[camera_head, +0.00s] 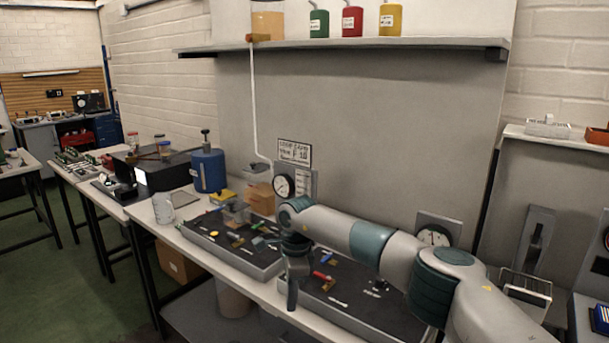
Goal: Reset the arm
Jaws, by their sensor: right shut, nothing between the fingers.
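My right arm comes in from the lower right and reaches left over the workbench. My right gripper (292,292) points down in front of the bench's dark trays, its fingers shut with nothing between them. A blue cylinder (208,170) with a dark valve on top stands upright on the bench, left of the gripper and well apart from it. My left gripper is not in view.
Two dark trays, left (228,248) and right (365,315), hold small coloured parts. A shelf (350,45) with green, red and yellow canisters hangs above. Open green floor (75,285) lies at the left.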

